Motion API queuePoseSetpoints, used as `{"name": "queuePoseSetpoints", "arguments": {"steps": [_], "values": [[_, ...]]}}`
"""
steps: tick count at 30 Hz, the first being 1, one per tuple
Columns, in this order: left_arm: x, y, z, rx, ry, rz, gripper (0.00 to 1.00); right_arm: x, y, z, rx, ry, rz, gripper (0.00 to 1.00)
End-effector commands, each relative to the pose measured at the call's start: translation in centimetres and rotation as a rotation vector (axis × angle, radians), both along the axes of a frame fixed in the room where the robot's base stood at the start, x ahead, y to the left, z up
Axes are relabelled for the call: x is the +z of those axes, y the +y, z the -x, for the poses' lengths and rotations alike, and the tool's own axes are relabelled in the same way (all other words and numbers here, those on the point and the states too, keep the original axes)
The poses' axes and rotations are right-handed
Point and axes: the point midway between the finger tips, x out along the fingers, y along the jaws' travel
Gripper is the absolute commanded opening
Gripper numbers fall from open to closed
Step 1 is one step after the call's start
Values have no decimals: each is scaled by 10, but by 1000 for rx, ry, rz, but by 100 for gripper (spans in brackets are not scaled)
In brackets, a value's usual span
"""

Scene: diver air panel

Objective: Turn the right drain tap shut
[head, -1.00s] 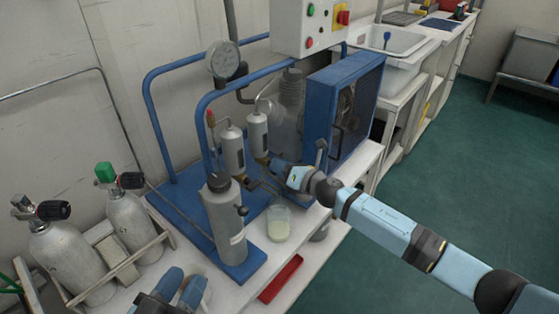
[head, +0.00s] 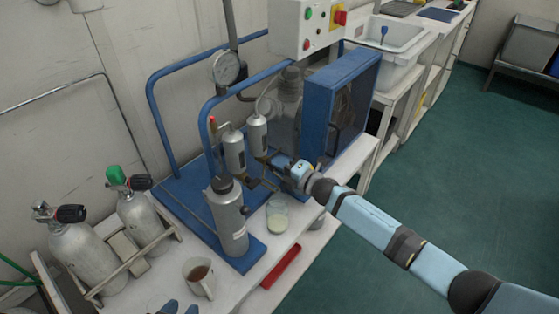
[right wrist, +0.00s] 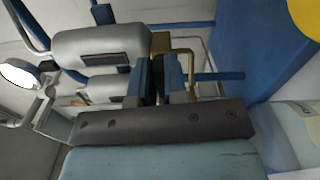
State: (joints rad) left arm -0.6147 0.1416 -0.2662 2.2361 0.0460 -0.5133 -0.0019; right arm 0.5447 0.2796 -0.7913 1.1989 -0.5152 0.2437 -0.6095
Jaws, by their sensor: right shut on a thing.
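Two grey filter cylinders stand side by side on the blue compressor frame, the right one (head: 257,131) beside the left one (head: 234,150). The right drain tap is at the foot of the right cylinder, mostly hidden by my right gripper in the head view. In the right wrist view its brass body (right wrist: 160,43) shows just beyond the fingertips, with a bent brass pipe beside it. My right gripper (head: 268,164) is shut on the tap, its fingers on either side of the handle. My left gripper (head: 182,307) barely shows at the bottom edge, two blue tips apart.
A glass jar (head: 277,217) with pale liquid stands below the taps. A grey bottle (head: 228,215) stands to its left. The blue fan housing (head: 340,105) is close behind my right gripper.

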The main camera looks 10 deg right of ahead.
Motion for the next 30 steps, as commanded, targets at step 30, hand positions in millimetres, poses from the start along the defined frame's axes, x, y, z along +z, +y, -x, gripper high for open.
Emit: {"name": "queuePoseSetpoints", "arguments": {"steps": [30], "values": [[1, 1, 0, 3, 10, -11, 39, -1, 0, -1, -1, 88, -90, 39]]}}
